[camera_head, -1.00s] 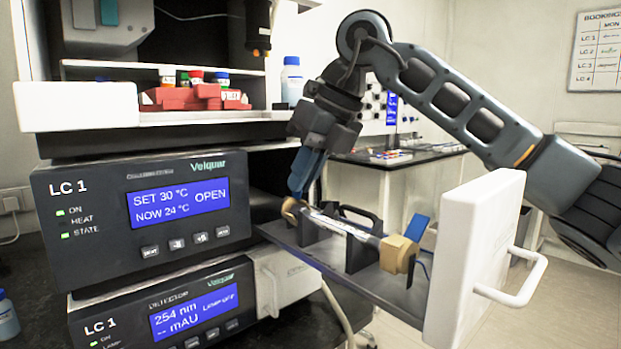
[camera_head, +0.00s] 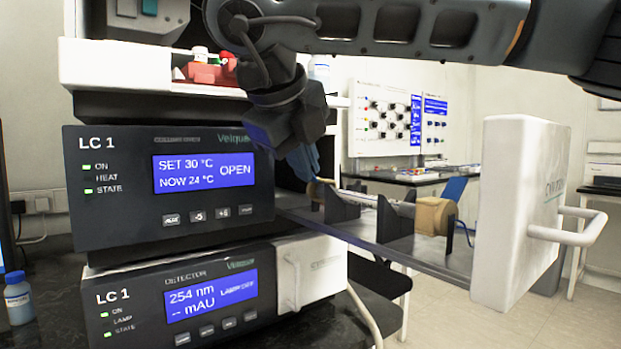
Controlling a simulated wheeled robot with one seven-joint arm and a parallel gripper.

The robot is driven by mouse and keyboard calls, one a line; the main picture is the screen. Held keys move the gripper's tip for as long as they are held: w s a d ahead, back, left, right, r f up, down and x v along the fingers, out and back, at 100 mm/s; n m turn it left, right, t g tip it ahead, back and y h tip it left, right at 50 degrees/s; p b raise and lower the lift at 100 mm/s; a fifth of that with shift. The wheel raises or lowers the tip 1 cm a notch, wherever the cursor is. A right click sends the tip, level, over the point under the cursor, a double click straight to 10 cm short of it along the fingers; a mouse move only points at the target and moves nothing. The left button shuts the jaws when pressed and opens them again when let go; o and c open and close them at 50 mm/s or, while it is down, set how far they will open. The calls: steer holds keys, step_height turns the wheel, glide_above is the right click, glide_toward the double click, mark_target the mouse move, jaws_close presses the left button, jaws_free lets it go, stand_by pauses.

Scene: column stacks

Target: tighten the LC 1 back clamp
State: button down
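The LC 1 column oven (camera_head: 170,188) has its drawer (camera_head: 400,250) pulled out to the right, and its display reads OPEN. A pale column (camera_head: 385,203) lies in dark holders on the drawer. A tan clamp (camera_head: 435,216) sits at the column's near end by the white drawer front. The back clamp (camera_head: 318,189) is a small tan piece at the far end, partly hidden. My gripper (camera_head: 303,163) points down with blue fingers just above and beside the back clamp. Its fingertips are partly hidden by its dark wrist, so contact and opening are unclear.
The white drawer front (camera_head: 520,210) with its bar handle (camera_head: 580,230) stands at the right. The LC 1 detector (camera_head: 180,305) is below the oven. A blue-capped bottle (camera_head: 18,298) stands at left.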

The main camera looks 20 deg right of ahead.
steer(key=shift+a+f+h+b, duration=0.25)
steer(key=shift+h+b, duration=0.45)
steer(key=shift+b, duration=0.05)
steer(key=shift+s+t, duration=0.1)
steer(key=shift+t, duration=0.2)
steer(key=c, duration=1.3)
jaws_free()
